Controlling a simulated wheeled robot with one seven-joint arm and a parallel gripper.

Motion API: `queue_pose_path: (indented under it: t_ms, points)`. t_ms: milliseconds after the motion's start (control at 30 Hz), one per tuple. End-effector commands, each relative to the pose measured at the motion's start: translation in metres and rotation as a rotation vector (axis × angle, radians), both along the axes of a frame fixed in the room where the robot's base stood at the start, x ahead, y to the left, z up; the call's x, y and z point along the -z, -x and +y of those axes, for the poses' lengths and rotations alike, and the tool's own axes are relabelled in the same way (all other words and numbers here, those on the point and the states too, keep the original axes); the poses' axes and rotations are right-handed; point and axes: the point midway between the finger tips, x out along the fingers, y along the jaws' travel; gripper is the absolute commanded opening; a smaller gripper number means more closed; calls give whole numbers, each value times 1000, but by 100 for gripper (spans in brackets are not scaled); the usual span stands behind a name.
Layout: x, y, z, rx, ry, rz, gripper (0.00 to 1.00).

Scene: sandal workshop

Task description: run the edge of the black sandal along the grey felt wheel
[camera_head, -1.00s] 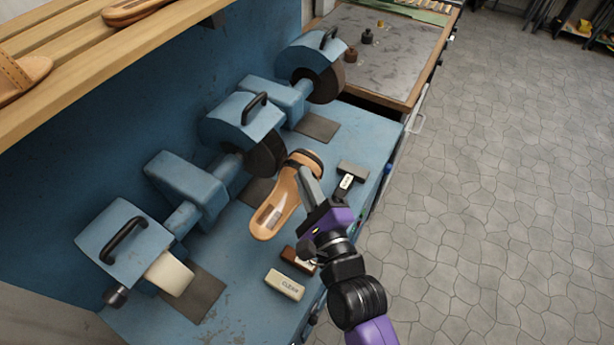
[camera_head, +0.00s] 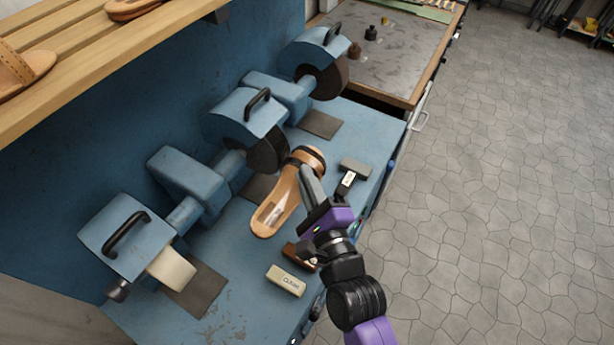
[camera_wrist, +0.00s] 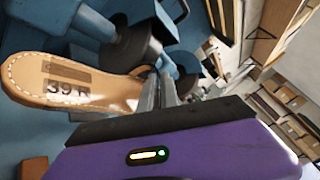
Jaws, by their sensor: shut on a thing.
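A sandal (camera_head: 280,205) with a tan insole and a dark strap is held above the bench, its toe end beside the middle grinder wheel. The wrist view shows its tan insole (camera_wrist: 110,95) marked "39 R". My gripper (camera_head: 308,172) is shut on the sandal near its strap end; the fingers partly hide the strap. The middle wheel (camera_head: 268,153) is dark grey and sits under a blue hood. A gap or contact between sandal and wheel cannot be told. A cream wheel (camera_head: 172,268) is at the near end and a dark brown wheel (camera_head: 331,80) at the far end.
A cream block (camera_head: 286,280) and a brown block (camera_head: 299,254) lie on the blue bench (camera_head: 240,300) near my arm. A wooden shelf (camera_head: 110,50) with sandals overhangs the upper left. Open floor is on the right.

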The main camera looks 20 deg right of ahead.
Motion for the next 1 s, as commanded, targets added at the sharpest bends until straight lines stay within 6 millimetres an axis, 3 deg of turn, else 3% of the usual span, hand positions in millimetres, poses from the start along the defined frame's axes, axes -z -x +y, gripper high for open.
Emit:
queue_pose_path:
  t_ms: [1000]
  points:
    - [-3, 10, 15, -11, -12, 5, 0]
